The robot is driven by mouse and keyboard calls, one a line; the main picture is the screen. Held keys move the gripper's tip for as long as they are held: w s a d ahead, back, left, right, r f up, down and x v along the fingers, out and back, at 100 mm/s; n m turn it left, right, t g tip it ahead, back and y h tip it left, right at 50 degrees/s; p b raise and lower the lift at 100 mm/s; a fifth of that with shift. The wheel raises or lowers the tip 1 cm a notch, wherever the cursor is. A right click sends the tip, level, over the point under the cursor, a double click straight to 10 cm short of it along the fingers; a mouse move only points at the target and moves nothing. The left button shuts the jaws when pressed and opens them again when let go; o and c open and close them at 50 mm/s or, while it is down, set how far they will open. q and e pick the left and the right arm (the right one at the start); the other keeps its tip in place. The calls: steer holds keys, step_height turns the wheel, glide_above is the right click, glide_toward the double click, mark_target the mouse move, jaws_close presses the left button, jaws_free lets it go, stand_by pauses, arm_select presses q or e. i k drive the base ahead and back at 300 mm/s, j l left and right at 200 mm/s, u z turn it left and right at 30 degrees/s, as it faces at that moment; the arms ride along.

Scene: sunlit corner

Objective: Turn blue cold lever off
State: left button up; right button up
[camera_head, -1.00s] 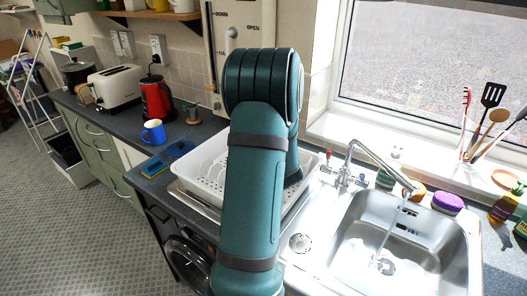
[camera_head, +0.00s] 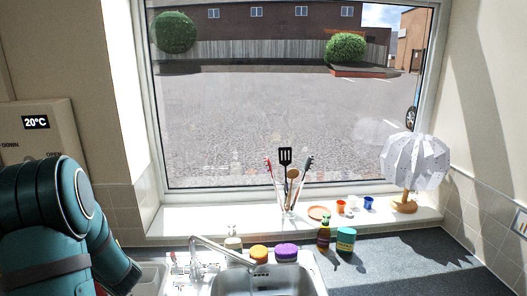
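The sink tap (camera_head: 222,250) stands at the back left of the metal sink (camera_head: 262,284), at the bottom of the head view. Its spout slants down to the right over the basin. A small red-marked lever (camera_head: 173,257) shows at the left of the tap base. The blue cold lever is too small to make out clearly beside the base. I cannot tell whether water runs from the spout now. A teal arm of mine (camera_head: 45,225) fills the lower left, left of the tap. Neither gripper shows.
An orange sponge (camera_head: 259,253), a purple sponge (camera_head: 286,252) and bottles (camera_head: 324,235) stand behind and right of the sink. The sill holds a utensil jar (camera_head: 288,200), small cups (camera_head: 352,203) and a white lamp (camera_head: 414,162). The right counter (camera_head: 420,265) is mostly clear.

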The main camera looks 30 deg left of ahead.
mark_target(213, 268)
steer(key=k+l, duration=0.1)
steer(key=k, duration=0.4)
steer(key=k+l, duration=0.15)
steer(key=k, duration=0.35)
